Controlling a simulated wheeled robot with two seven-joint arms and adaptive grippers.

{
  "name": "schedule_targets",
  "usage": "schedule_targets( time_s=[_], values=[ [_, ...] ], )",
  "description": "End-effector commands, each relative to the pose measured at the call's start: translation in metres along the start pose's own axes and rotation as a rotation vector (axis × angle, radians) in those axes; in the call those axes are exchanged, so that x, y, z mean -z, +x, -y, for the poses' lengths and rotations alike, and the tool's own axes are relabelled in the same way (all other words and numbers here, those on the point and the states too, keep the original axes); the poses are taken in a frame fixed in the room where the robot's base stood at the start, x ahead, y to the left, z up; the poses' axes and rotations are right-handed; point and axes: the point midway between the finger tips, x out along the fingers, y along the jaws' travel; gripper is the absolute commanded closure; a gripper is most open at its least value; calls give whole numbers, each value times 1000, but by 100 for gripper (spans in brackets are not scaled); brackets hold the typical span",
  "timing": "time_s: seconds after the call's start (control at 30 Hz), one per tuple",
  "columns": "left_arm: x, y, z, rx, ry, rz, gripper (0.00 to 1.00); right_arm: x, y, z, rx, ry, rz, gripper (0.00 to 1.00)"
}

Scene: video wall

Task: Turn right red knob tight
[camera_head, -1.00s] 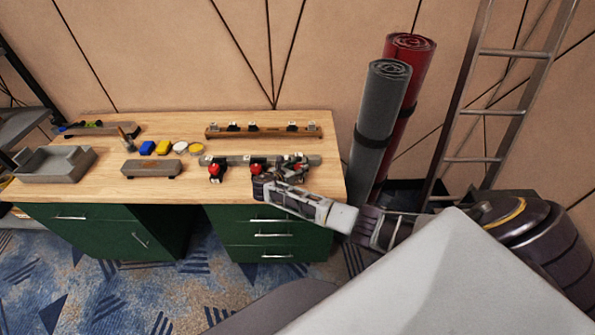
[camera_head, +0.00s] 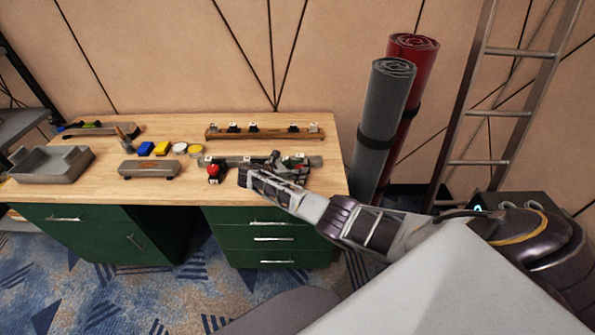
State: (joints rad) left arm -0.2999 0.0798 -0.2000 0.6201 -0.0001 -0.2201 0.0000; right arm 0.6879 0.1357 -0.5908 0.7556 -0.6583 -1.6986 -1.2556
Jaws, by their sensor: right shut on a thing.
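A dark rail with white end blocks (camera_head: 238,161) lies along the front right of the wooden table. The left red knob (camera_head: 213,170) stands on the rail in plain view. My right gripper (camera_head: 275,163) is at the rail, to the right of that knob, and is shut. The right red knob is hidden behind my gripper and wrist, at the place where the jaws close. How far the knob is turned cannot be seen. My left gripper is out of view.
A wooden bar with clips (camera_head: 264,133) lies behind the rail. Grey (camera_head: 381,120) and red rolls (camera_head: 413,85) stand beside the table's right end.

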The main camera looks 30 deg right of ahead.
Motion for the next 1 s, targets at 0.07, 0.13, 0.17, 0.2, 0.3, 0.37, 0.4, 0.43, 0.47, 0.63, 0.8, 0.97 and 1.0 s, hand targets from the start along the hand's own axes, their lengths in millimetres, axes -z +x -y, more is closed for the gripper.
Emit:
schedule_targets(
  time_s=[0.07,0.13,0.17,0.2,0.3,0.37,0.4,0.43,0.47,0.63,0.8,0.97,1.0],
  values=[
    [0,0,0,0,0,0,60,-1,0,0,2,3,1,82],
    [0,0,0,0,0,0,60,-2,0,0,3,3,1,82],
    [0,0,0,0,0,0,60,-2,0,0,3,3,1,82],
    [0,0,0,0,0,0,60,-2,0,0,2,3,1,82],
    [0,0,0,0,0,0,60,-2,0,0,2,3,1,82],
    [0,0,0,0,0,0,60,-2,0,0,2,3,1,57],
    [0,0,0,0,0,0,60,-2,0,0,2,3,1,52],
    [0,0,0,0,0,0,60,-2,0,0,2,3,1,48],
    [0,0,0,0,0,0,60,-2,0,0,2,3,1,44],
    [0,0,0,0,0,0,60,-1,0,0,2,2,0,39],
    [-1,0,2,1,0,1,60,-1,0,0,1,1,0,39],
    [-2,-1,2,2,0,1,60,-1,0,0,-4,-2,0,39],
    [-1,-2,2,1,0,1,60,-1,0,0,-7,-3,0,39]
  ],
)
